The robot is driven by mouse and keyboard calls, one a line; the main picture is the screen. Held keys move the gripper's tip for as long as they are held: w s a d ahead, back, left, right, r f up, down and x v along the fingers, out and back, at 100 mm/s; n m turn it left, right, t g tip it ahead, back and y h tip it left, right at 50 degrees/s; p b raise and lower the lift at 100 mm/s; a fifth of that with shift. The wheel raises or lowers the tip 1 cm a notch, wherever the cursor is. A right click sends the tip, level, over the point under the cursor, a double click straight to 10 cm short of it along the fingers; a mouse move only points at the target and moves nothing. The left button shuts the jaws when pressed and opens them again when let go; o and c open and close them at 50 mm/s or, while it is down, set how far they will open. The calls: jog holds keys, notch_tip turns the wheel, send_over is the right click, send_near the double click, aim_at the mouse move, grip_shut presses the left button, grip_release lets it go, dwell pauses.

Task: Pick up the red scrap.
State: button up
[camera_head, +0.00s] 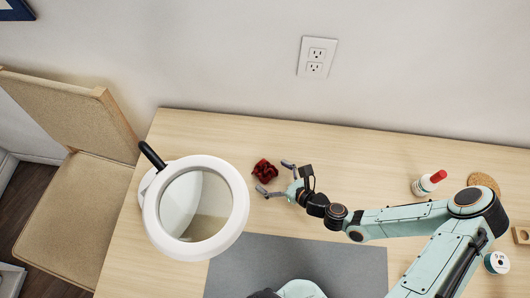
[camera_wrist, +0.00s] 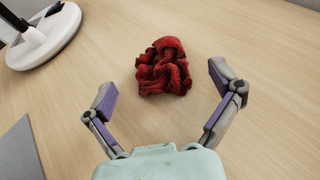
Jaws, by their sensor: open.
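The red scrap (camera_head: 265,171) is a crumpled piece of dark red cloth on the light wooden table. In the wrist view the scrap (camera_wrist: 163,67) lies ahead of my fingertips, roughly midway between their lines. My gripper (camera_head: 274,178) is open and empty, and comes from the right of the scrap in the head view. In the wrist view the two fingers of my gripper (camera_wrist: 162,80) are spread wide, with gaps between each finger and the cloth.
A white ring magnifier lamp (camera_head: 237,225) stands left of the scrap. A grey mat (camera_head: 340,262) lies in front. A red-capped bottle (camera_head: 422,187), a cork coaster (camera_head: 484,181) and a spool (camera_head: 497,262) are at the right. The table behind the scrap is clear up to the wall.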

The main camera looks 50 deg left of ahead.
jog(key=shift+a+f, duration=0.2)
jog(key=shift+a, duration=0.25)
jog(key=c, duration=0.8)
jog(key=shift+o, duration=0.2)
jog(key=shift+r, duration=0.1)
